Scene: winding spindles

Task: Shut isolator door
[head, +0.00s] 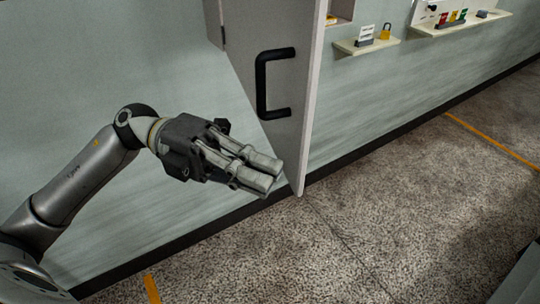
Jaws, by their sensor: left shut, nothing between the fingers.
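The isolator door (302,120) is a grey panel at the top centre of the head view. It stands open, swung out from the wall. A black D-shaped handle (262,85) is on the door face turned toward me. My left gripper (268,176) is shut and empty. It is below the handle and overlaps the door's lower part in the picture; I cannot tell whether it touches the door. My right gripper is not in view.
A small shelf (350,48) on the wall right of the door holds a yellow padlock (385,31) and a white card. A longer shelf (425,29) farther right holds small coloured items. Speckled floor (400,200) with orange lines is clear.

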